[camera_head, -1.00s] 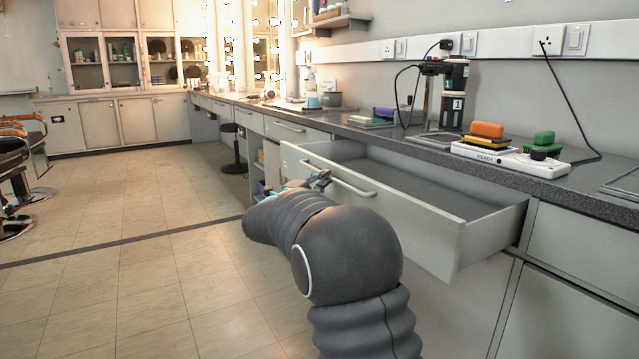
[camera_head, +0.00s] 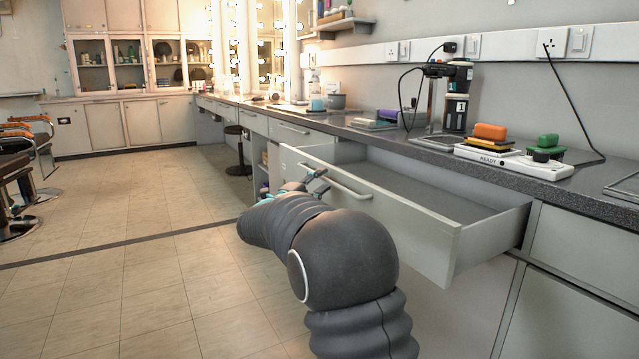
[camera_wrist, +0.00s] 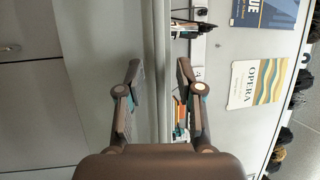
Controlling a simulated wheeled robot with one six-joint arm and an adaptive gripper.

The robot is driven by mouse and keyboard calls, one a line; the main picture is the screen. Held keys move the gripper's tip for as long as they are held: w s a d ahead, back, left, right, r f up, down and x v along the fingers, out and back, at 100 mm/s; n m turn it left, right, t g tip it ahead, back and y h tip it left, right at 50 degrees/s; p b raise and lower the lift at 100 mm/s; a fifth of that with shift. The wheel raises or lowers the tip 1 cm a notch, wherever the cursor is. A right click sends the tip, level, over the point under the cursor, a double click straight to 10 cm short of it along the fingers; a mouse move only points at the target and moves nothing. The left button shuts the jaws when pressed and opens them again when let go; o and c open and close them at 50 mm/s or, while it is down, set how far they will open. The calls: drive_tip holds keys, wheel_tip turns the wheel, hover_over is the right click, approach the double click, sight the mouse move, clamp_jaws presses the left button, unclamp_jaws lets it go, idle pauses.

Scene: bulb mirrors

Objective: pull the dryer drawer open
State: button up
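The drawer (camera_head: 400,220) under the counter stands well out, with its empty grey inside showing in the head view. Its pale front carries a long bar handle (camera_head: 350,188). My gripper (camera_head: 312,180) is at the far left part of the handle, partly hidden behind my dark arm. In the wrist view my gripper (camera_wrist: 160,75) has its two fingers spread apart, with a narrow upright pale strip between them. I cannot tell whether either finger touches the handle.
On the counter (camera_head: 400,140) stand a white power strip marked READY (camera_head: 500,163), orange (camera_head: 490,131) and green (camera_head: 548,141) blocks, and a stand with a black device (camera_head: 457,95). A stool (camera_head: 236,150) is farther back.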

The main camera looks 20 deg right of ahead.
drive_tip(key=v, duration=1.2)
